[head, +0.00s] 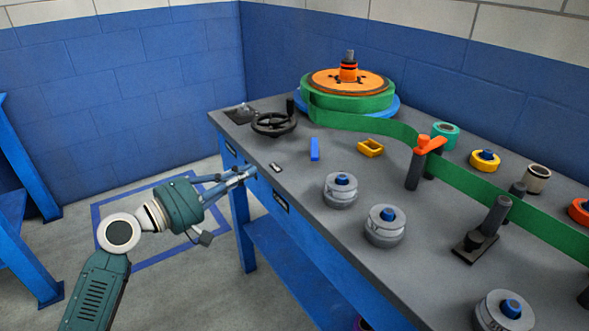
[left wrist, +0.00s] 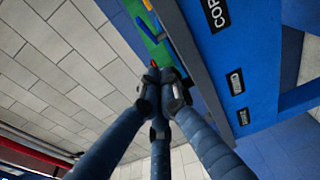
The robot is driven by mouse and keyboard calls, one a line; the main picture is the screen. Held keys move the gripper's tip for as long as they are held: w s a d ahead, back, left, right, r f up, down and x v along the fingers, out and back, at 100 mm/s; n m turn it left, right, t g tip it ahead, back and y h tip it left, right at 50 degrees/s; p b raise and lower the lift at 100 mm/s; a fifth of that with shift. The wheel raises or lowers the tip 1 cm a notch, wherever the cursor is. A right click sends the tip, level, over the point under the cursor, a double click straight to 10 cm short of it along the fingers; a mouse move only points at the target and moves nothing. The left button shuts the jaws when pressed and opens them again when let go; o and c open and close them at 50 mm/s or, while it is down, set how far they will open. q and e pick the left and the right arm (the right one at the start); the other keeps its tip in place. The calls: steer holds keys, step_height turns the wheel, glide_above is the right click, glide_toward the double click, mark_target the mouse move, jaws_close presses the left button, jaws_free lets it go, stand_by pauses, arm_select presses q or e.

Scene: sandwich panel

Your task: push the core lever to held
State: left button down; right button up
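No part is readably marked as the core lever. A small blue upright piece (head: 314,149) stands on the grey bench top near its front edge, and a small light-and-dark plate (head: 276,167) lies to its left. An orange lever-like piece (head: 430,144) sits on a dark post beside the green band. My left gripper (head: 247,172) is at the bench's front edge, left of the small plate and apart from the blue piece. Its fingers are drawn together with nothing seen between them; they also meet in the left wrist view (left wrist: 160,75). My right gripper is out of view.
The bench (head: 325,235) has dark label plates on its blue front. The floor to the left is open.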

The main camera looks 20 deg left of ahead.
mark_target(299, 170)
arm_select(q)
steer(key=x, duration=1)
steer(key=shift+d+r+p, duration=0.2)
steer(key=shift+p, duration=0.15)
steer(key=shift+w+d, duration=0.25)
steer(key=shift+d, duration=0.9)
steer(key=shift+w+d+f, duration=0.1)
steer(key=shift+w+d, duration=0.05)
steer(key=shift+d, duration=0.4)
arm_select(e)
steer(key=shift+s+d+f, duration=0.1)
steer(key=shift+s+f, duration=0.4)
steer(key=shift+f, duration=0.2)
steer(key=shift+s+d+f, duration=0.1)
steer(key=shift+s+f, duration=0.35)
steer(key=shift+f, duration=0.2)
arm_select(q)
steer(key=shift+p, duration=0.3)
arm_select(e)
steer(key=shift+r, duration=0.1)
